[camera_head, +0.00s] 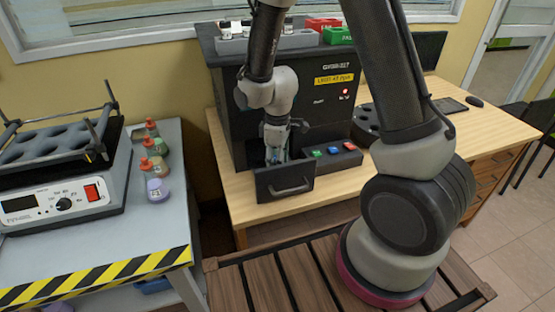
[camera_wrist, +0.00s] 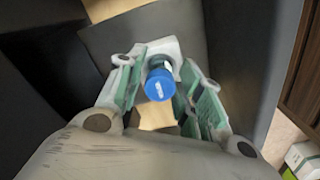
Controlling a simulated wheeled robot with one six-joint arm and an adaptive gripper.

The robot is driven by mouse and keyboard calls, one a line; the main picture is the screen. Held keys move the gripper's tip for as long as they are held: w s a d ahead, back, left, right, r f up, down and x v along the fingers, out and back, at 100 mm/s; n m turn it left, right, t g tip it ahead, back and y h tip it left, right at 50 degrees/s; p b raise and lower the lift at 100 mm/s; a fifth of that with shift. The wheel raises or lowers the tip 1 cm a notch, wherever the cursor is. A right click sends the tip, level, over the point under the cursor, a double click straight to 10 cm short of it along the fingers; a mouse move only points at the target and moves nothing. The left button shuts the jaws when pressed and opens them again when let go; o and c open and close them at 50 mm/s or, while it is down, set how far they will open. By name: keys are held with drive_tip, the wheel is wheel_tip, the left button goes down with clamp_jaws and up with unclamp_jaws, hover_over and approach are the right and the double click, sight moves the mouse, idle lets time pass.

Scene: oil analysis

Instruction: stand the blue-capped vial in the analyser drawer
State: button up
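The blue-capped vial (camera_wrist: 159,84) shows in the wrist view, its blue cap facing the camera between my finger pads. Its lower part is mostly hidden. My gripper (camera_wrist: 164,62) has its two green-padded fingers on either side of it, apart, with narrow gaps seeming to show beside the vial. In the head view my gripper (camera_head: 276,156) points down into the pulled-out analyser drawer (camera_head: 288,186). The black analyser (camera_head: 312,110) stands behind. The vial is too small there to make out, and whether its base touches the drawer floor is hidden.
Red, green and blue buttons (camera_head: 334,150) sit right of the drawer. Racks and coloured trays (camera_head: 335,34) lie on top of the analyser. Several capped bottles (camera_head: 155,165) and a shaker device (camera_head: 60,190) stand on the left bench. The wooden desk (camera_head: 440,140) has free room at right.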

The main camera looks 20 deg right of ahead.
drive_tip(key=shift+r, duration=0.15)
wheel_tip(320, 180, up, 12)
drive_tip(key=f, duration=0.1)
drive_tip(key=s+d+r+m+t, duration=0.2)
drive_tip(key=s+d+r+m, duration=0.45)
drive_tip(key=r, duration=0.65)
drive_tip(key=s+d+r+m+t, duration=0.1)
drive_tip(key=s+d+r+m, duration=0.1)
drive_tip(key=s+d, duration=0.2)
drive_tip(key=s+d+r+m+t, duration=0.1)
drive_tip(key=s+d+r+m, duration=0.1)
drive_tip(key=s, duration=0.6)
drive_tip(key=shift+s+d+r+m, duration=0.3)
drive_tip(key=shift+d+r+m, duration=0.15)
drive_tip(key=shift+d, duration=0.75)
